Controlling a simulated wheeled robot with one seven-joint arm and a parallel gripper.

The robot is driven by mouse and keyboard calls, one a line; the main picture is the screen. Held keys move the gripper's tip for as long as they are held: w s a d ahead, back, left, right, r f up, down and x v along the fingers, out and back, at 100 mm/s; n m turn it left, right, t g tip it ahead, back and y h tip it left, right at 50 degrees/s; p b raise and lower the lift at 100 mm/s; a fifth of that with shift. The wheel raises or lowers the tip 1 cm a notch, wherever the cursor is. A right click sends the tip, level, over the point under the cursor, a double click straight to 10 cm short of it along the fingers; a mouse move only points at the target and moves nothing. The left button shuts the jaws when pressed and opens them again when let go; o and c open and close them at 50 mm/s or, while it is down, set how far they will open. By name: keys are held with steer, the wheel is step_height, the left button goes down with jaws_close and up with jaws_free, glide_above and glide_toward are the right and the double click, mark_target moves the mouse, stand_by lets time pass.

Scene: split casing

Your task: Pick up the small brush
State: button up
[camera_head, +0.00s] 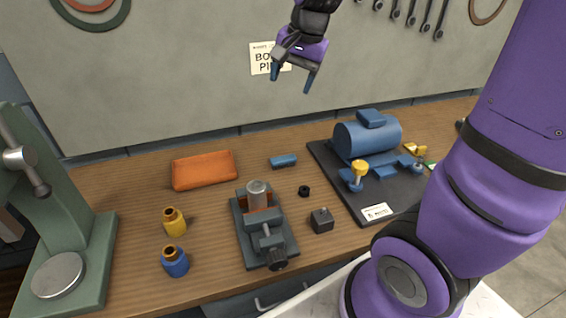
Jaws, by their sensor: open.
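My gripper (291,82) hangs in the air in front of the grey wall, fingers down. Its two blue-tipped fingers are apart with nothing between them. I see nothing that is clearly a brush. A small blue oblong piece (283,160) lies on the wooden bench, below my gripper in the picture and right of an orange folded cloth (204,170). It may be the small brush, but bristles cannot be made out. My gripper is well clear of it.
A vise (263,238) holds a metal cylinder. A dark block (322,221), black ring (304,190), yellow bottle (175,222) and blue bottle (174,262) stand nearby. A blue casing (366,137) sits on a dark board (352,201). A green press (92,262) stands left.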

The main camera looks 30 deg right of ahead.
steer(key=w+d+f+m+g, duration=0.1)
steer(key=w+d+f+m, duration=0.3)
steer(key=w+f, duration=0.6)
steer(key=m+g+h, duration=0.2)
steer(key=m, duration=0.5)
glide_above(283, 158)
step_height(283, 158, down, 15)
steer(key=shift+w+f, duration=0.15)
steer(key=shift+f, duration=0.3)
step_height(283, 158, down, 5)
steer(key=shift+f, duration=0.1)
steer(key=shift+s+f, duration=0.15)
steer(key=shift+f, duration=1.15)
steer(key=shift+s+f, duration=0.1)
steer(key=shift+f, duration=1.15)
steer(key=shift+c, duration=0.5)
steer(key=c, duration=1)
